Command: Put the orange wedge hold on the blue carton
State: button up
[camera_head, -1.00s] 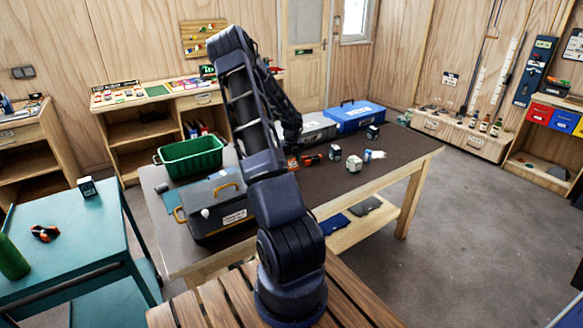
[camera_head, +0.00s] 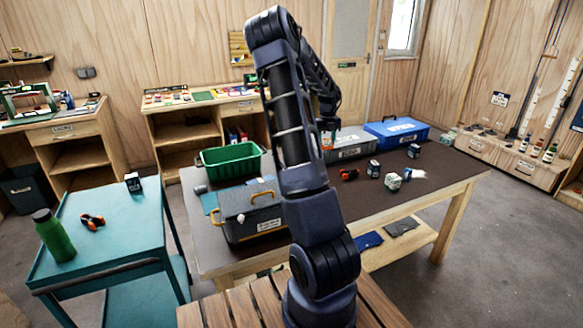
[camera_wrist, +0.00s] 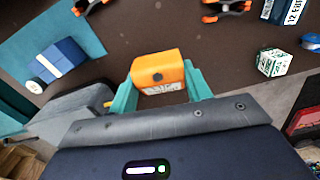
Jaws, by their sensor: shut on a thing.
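My gripper (camera_wrist: 158,88) is shut on the orange wedge hold (camera_wrist: 158,68), with a teal finger on either side of it. In the head view the gripper (camera_head: 328,128) is above the long dark table, partly behind my arm, and the orange hold (camera_head: 327,141) shows beneath it. In the wrist view a blue box with a paler band (camera_wrist: 62,57), seemingly the blue carton, lies to the left on a teal mat (camera_wrist: 40,38). It is apart from the hold. I cannot make it out in the head view, where my arm and the toolbox may hide it.
A dark toolbox (camera_head: 247,212), a green bin (camera_head: 232,162) and a blue toolbox (camera_head: 397,131) stand on the table (camera_head: 433,178). Small boxes, including a white-green one (camera_wrist: 272,62), and orange-black clamps (camera_wrist: 226,9) lie around. The teal cart (camera_head: 110,235) stands left.

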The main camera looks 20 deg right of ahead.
jog(key=w+a+r+n, duration=0.2)
jog(key=a, duration=0.8)
jog(key=w+a+r+n, duration=0.1)
jog(key=a+r+n, duration=0.1)
jog(key=a, duration=0.8)
jog(key=w+a+r+n, duration=0.2)
jog(key=a, duration=0.8)
notch_tip(320, 180, down, 19)
jog(key=shift+r, duration=0.1)
jog(key=o, duration=0.9)
jog(key=shift+o, duration=0.3)
